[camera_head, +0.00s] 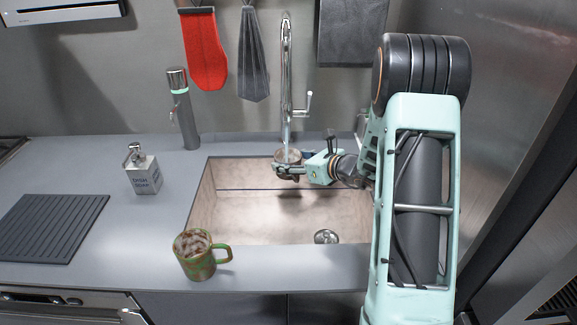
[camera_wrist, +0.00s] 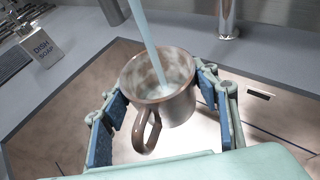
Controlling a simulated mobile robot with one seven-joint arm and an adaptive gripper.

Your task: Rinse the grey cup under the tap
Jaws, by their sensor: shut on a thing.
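The grey cup (camera_wrist: 165,106) is brownish grey with smudges inside. It is upright between the fingers of my gripper (camera_wrist: 172,112), with its handle toward the wrist. A stream of water runs down into its mouth in the wrist view. In the head view my gripper (camera_head: 291,172) holds the cup (camera_head: 288,157) over the back part of the sink (camera_head: 205,195), below the tap (camera_head: 286,75). My gripper is shut on the cup. The fingers and the tap's stream partly hide the cup in the head view.
A green and brown mug (camera_head: 195,258) stands on the counter at the sink's front left. A soap bottle (camera_head: 143,172), a grey dispenser (camera_head: 183,110) and a ribbed drying mat (camera_head: 50,228) are to the left. A red mitt (camera_head: 204,50) hangs behind. The sink's front is empty.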

